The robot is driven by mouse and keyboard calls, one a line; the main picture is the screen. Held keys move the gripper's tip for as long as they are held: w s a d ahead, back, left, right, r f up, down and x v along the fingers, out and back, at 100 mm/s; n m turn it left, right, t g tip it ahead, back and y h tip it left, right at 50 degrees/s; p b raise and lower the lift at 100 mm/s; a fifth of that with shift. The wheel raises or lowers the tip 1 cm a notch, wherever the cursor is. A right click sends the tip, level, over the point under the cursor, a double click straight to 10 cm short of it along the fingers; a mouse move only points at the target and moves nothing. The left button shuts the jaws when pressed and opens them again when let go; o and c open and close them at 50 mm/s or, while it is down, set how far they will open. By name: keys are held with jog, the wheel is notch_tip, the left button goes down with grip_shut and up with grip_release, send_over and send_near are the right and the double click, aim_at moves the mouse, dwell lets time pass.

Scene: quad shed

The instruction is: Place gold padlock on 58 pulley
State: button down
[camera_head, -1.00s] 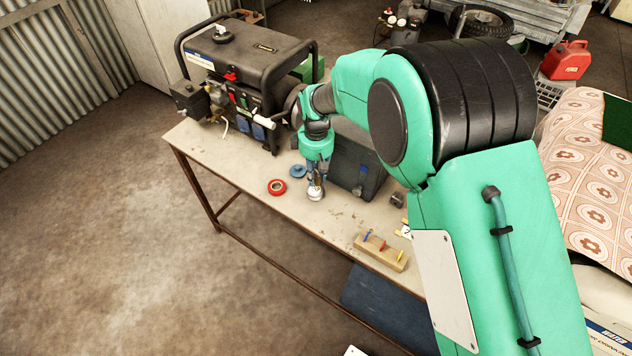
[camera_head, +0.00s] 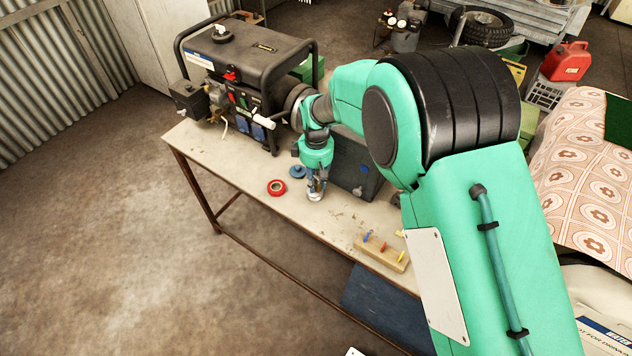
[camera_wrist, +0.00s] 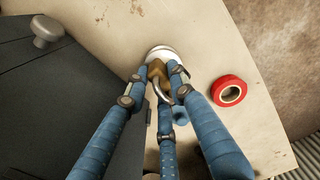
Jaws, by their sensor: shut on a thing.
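The gold padlock (camera_wrist: 156,70) is between the fingertips of my gripper (camera_wrist: 158,84) in the wrist view, its silver shackle toward the camera. My gripper is shut on it and points down at the bench. A pale round disc (camera_wrist: 158,51), which may be the 58 pulley, lies on the bench directly under or against the padlock. The disc also shows below my gripper in the head view (camera_head: 315,197). I can read no number on it. Whether the padlock touches the disc cannot be told, as the fingers cover part of the contact.
A red tape roll (camera_head: 277,187) and a blue disc (camera_head: 297,172) lie left of my gripper on the bench (camera_head: 240,175). A dark box (camera_head: 352,165) stands close on the right. A generator (camera_head: 245,75) is behind. A wooden block with coloured pegs (camera_head: 381,252) is near the front edge.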

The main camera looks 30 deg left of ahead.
aim_at(316, 180)
jog(key=shift+f, duration=0.15)
jog(key=c, duration=1.5)
grip_release()
notch_tip(316, 180, up, 12)
jog(key=p, duration=0.2)
jog(key=shift+p, duration=0.3)
